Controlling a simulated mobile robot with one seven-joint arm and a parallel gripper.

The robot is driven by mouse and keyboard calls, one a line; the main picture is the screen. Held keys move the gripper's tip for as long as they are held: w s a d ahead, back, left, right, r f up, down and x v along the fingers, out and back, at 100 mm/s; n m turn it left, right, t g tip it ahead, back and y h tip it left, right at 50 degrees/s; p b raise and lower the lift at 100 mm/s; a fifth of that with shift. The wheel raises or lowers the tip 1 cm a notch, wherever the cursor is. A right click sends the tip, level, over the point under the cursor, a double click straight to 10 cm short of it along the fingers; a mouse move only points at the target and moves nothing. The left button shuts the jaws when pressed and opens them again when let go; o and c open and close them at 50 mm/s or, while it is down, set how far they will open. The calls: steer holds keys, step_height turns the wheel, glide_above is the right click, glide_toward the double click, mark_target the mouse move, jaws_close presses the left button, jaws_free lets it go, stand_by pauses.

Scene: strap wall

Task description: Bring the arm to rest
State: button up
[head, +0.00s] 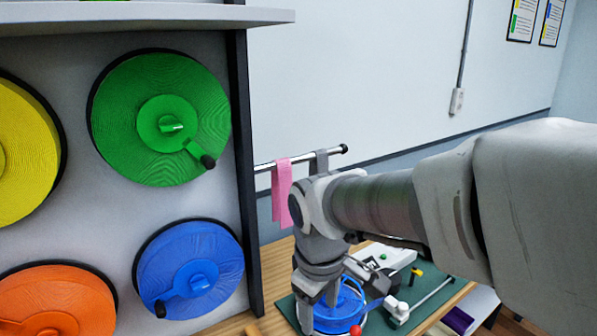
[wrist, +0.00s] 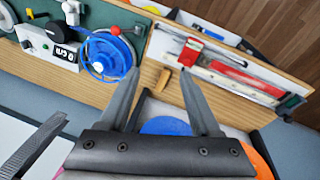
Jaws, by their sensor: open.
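My gripper (head: 319,312) points down at the end of my arm in the head view, to the right of the spool wall and over the work table. In the wrist view its two fingers (wrist: 158,74) are spread apart with nothing between them. A blue reel (wrist: 108,57) lies beyond the left finger in the wrist view. In the head view this reel (head: 345,308) is partly hidden behind my gripper.
The wall panel (head: 110,215) carries green (head: 130,100), yellow (head: 22,150), blue (head: 205,255) and orange (head: 60,290) spools. A rod with a pink strap (head: 282,192) sticks out beside my arm. A white device (head: 385,257) stands on the green mat (head: 440,300).

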steer(key=s+d+r+m+t, duration=0.3)
steer(key=s+d+r+m, duration=0.1)
steer(key=s+d+m, duration=0.5)
steer(key=shift+s+d+r+m, duration=0.35)
steer(key=shift+s+d, duration=0.25)
steer(key=shift+d, duration=0.25)
steer(key=shift+a, duration=0.1)
